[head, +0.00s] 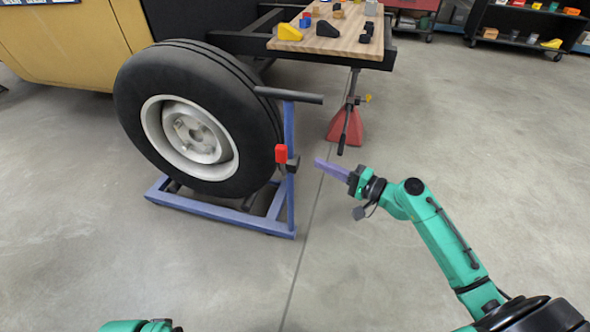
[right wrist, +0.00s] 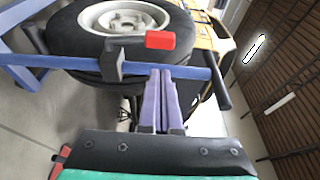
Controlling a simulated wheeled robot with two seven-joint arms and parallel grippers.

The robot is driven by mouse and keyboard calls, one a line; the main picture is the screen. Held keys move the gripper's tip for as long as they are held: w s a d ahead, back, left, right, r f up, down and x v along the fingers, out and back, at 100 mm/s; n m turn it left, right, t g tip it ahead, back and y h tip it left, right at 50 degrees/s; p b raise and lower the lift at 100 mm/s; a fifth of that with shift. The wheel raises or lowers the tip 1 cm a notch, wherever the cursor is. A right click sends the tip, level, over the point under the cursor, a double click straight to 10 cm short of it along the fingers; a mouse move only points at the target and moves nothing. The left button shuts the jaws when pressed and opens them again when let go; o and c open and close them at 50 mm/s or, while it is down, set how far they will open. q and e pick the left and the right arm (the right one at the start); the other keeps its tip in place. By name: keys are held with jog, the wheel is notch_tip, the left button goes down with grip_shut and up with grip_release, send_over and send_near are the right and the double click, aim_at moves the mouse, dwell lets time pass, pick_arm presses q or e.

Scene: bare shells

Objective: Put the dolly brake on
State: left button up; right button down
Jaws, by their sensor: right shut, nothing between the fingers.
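The blue wheel dolly (head: 230,214) stands on the floor with a black tyre (head: 245,115) on a pale rim in it. Its upright post (head: 290,190) carries a black handle bar on top. The brake is a red-ended lever (head: 281,153) on a black bracket (head: 292,164), partway up the post. In the right wrist view the red lever (right wrist: 160,39) sticks out sideways from the bracket (right wrist: 114,60). My right gripper (head: 318,162) is shut and empty, just right of the bracket, pointing at the post. Its purple fingertips (right wrist: 160,73) show against the post in the wrist view; contact is unclear.
A wooden-topped bench (head: 340,38) with small parts stands behind the wheel. A red jack stand (head: 346,125) is on the floor beneath it. A yellow vehicle body (head: 60,45) is at left.

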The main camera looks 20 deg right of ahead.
aim_at(283, 161)
jog(key=shift+w, duration=0.15)
jog(key=x, duration=1)
